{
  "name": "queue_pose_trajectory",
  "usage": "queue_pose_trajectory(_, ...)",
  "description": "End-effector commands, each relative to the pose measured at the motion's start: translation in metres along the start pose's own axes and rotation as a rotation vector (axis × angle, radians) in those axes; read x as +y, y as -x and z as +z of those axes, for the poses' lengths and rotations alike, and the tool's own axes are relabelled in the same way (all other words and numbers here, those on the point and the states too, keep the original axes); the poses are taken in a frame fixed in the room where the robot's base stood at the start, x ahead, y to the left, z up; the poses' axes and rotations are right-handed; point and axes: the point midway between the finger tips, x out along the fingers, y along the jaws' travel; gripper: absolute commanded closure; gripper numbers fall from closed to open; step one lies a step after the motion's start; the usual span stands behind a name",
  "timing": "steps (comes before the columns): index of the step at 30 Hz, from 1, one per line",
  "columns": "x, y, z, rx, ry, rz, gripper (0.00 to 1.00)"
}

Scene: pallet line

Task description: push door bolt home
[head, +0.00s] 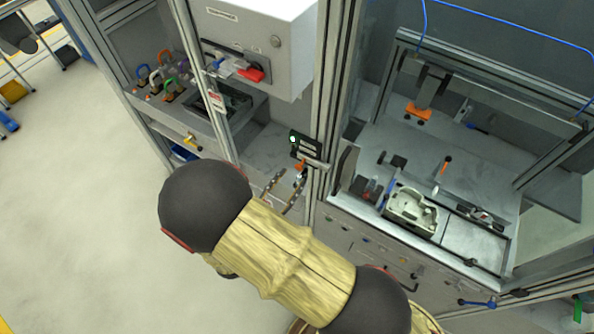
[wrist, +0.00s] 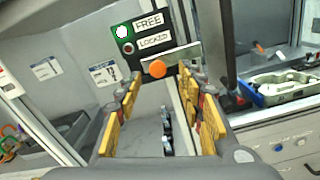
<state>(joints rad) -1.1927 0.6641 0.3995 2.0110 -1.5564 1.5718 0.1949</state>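The door bolt is a pale metal bar (wrist: 182,55) with a round orange knob (wrist: 157,69), on a black plate (wrist: 127,48) marked FREE and LOCKED. My gripper (head: 285,188) is open and points up toward the knob. In the wrist view my gripper (wrist: 161,84) has a finger on each side of the knob's line; contact cannot be told.
Aluminium posts (head: 327,110) stand close to the bolt. A white control box (head: 255,40) with a red switch is above left. A fixture holding a pale casting (head: 411,211) is at right. Open floor (head: 90,180) lies at left.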

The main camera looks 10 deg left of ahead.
Motion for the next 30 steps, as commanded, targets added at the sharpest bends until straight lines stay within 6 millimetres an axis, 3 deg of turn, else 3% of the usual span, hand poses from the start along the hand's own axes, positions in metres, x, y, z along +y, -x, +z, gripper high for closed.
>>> queue_pose_trajectory(6, 0.001, 0.040, 0.000, 0.000, 0.000, 0.003, 0.61)
queue_pose_trajectory(12, 0.000, 0.057, 0.000, 0.000, 0.001, 0.000, 0.61)
queue_pose_trajectory(30, 0.000, 0.059, 0.000, 0.000, 0.001, -0.001, 0.61)
